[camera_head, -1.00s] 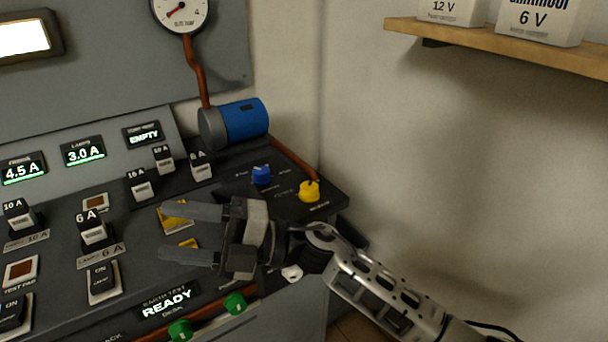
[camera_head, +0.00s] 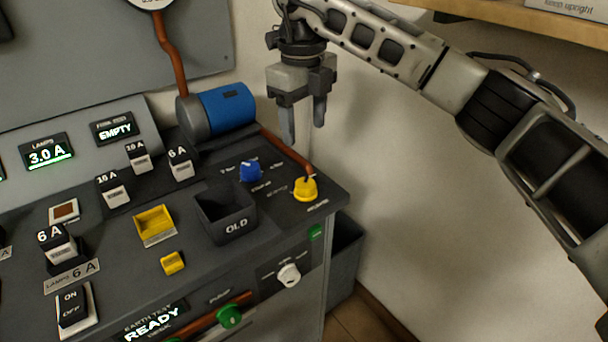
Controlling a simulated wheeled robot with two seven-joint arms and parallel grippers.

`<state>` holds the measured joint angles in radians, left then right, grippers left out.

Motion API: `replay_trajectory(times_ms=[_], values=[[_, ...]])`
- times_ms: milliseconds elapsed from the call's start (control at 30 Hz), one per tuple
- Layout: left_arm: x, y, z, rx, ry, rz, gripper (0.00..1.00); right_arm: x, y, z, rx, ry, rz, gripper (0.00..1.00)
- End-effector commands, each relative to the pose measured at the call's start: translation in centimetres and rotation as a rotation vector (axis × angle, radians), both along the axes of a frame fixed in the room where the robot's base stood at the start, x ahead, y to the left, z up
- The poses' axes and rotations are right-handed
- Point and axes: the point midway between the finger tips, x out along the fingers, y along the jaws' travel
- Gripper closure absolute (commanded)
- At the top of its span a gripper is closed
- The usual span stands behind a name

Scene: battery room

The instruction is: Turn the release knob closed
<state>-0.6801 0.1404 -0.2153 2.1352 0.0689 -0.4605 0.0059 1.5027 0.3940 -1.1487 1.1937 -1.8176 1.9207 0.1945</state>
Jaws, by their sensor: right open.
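A yellow knob (camera_head: 305,189) sits at the right end of the console top, where a red-brown pipe ends. A blue knob (camera_head: 250,171) sits to its left, and a white knob (camera_head: 289,275) is on the console's front face. The small labels are too blurred to tell which is the release knob. My right gripper (camera_head: 304,128) is open and empty, with its fingers pointing down. It appears above and behind the yellow knob in the picture, apart from it. My left gripper is out of view.
An open dark bin marked OLD (camera_head: 226,218) stands left of the yellow knob. A blue cylinder (camera_head: 227,109) lies at the back of the console. A yellow tray (camera_head: 154,224) and a small yellow block (camera_head: 173,263) are further left. A wooden shelf (camera_head: 490,22) is at top right.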

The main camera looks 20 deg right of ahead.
Motion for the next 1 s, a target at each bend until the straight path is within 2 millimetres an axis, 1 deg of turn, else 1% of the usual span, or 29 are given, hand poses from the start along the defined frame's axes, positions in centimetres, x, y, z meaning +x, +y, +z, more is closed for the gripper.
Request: replay_trajectory(times_ms=[33,300,500,600,700,1000], values=[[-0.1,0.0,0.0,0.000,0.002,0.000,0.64,0.0,-0.1,-1.3,0.000,0.004,-0.001,0.41],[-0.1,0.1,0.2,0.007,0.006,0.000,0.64,0.0,-0.2,-7.2,0.003,0.004,0.001,0.41],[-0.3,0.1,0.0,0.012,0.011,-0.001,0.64,0.1,-0.2,-10.6,0.003,0.003,0.002,0.41],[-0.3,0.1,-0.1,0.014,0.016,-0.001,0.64,0.1,-0.2,-11.8,0.004,0.001,0.002,0.41],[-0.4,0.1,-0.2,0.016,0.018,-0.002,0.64,0.1,-0.2,-12.4,0.004,0.001,0.002,0.41],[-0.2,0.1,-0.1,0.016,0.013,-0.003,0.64,0.2,-0.2,-12.7,0.004,0.000,0.002,0.41]])
